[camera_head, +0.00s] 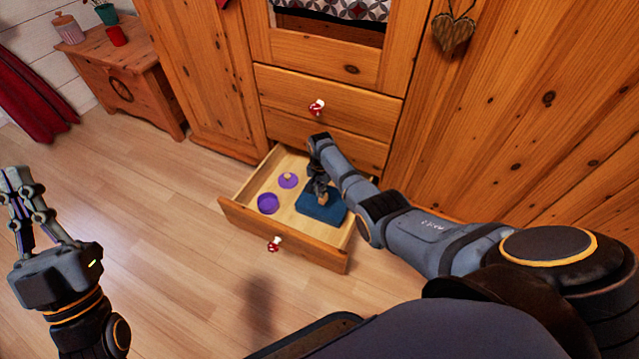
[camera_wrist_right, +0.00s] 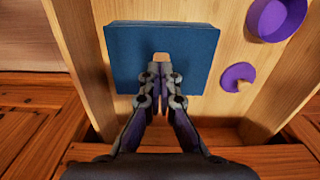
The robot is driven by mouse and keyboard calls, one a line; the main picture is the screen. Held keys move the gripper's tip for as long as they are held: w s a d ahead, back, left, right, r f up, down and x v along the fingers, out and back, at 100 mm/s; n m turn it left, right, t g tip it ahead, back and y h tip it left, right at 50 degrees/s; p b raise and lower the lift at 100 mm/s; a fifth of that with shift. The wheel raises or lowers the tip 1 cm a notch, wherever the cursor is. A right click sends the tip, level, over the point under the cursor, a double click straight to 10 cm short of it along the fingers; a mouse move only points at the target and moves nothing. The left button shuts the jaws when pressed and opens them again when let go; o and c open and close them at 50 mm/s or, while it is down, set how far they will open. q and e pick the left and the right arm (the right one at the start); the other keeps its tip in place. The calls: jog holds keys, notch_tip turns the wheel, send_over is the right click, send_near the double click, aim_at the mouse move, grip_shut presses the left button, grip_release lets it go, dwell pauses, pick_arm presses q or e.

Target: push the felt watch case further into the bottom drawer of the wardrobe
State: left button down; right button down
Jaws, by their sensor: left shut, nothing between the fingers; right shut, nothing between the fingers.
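The felt watch case (camera_head: 320,209) is a flat blue square lying in the right part of the open bottom drawer (camera_head: 285,236). In the right wrist view the case (camera_wrist_right: 125,58) shows a small tan tab at its middle. My right gripper (camera_wrist_right: 161,70) is shut and empty, its tips over the case beside the tab; I cannot tell whether they touch it. In the head view the right gripper (camera_head: 320,194) reaches down into the drawer and hides part of the case. My left gripper (camera_head: 27,184) is shut and empty, out over the floor at the left.
A purple round box (camera_head: 268,204) and a purple lid (camera_head: 288,180) with a tan knob lie in the drawer's left part. The drawer front has a red and white mushroom knob (camera_head: 274,244). A closed upper drawer (camera_head: 335,108) is above. Floor to the left is clear.

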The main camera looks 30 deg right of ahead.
pick_arm(q)
jog(key=w+f+g+y+p, duration=0.1)
jog(key=f+g, duration=0.3)
jog(key=f, duration=0.5)
jog(key=w+f+n+g+y+p, duration=0.1)
jog(key=w+f+g, duration=0.3)
jog(key=f, duration=0.6)
jog(key=shift+w+a+f+n+g, duration=0.25)
jog(key=shift+w+a+n+g, duration=0.1)
jog(key=shift+g, duration=0.45)
